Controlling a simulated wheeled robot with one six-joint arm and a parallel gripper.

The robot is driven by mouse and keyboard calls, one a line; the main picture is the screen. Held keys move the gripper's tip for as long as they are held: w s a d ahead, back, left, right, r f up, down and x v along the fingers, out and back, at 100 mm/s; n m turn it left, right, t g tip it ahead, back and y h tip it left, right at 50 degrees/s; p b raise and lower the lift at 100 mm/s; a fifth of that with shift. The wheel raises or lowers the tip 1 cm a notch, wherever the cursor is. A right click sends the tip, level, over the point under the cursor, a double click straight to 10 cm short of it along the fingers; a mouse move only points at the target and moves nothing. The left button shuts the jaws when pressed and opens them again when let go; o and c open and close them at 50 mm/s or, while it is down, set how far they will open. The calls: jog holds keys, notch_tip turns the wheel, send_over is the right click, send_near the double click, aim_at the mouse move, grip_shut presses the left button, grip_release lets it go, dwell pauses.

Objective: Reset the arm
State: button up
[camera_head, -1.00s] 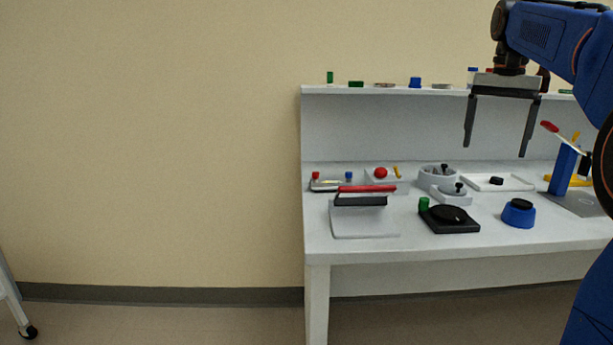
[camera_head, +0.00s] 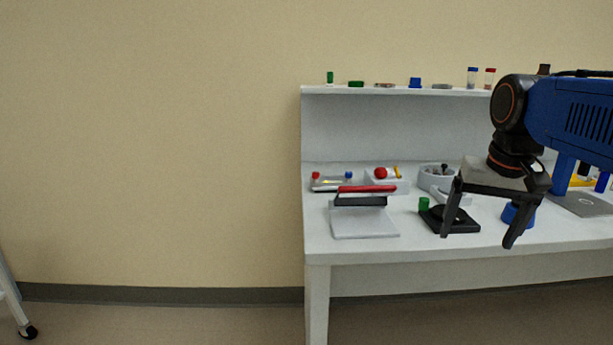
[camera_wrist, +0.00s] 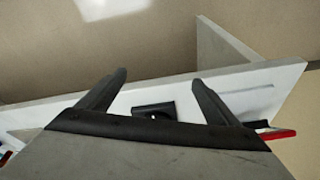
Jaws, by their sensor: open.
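My gripper (camera_head: 480,240) is open and empty. In the head view it hangs from my blue arm, fingers pointing down and tilted, in front of the right half of the white bench (camera_head: 340,256). It partly hides the black round-topped device (camera_head: 437,217) and the blue round device (camera_head: 530,214) behind it. In the wrist view both dark fingers (camera_wrist: 160,82) stand apart with nothing between them but the bench top beyond. A black square thing (camera_wrist: 153,110) lies on the bench there.
A red-handled sealer-like device (camera_head: 363,200) stands at the bench's front left. A tray with a red-capped tube (camera_head: 325,184) and a red ball (camera_head: 380,173) sit behind it. Small containers (camera_head: 415,82) line the back shelf. The floor left of the bench is clear, except a wheeled stand (camera_head: 22,315).

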jog(key=s+a+f+n+t, duration=0.1)
jog(key=s+a+f, duration=0.1)
jog(key=s+f, duration=0.4)
jog(key=s+a+f+n+t, duration=0.1)
jog(key=s+a+f+n, duration=0.1)
jog(key=s+f, duration=0.5)
notch_tip(320, 180, down, 5)
jog(key=shift+a+f+n, duration=0.1)
jog(key=shift+a+n, duration=0.05)
jog(key=shift+n, duration=0.15)
dwell(0.7)
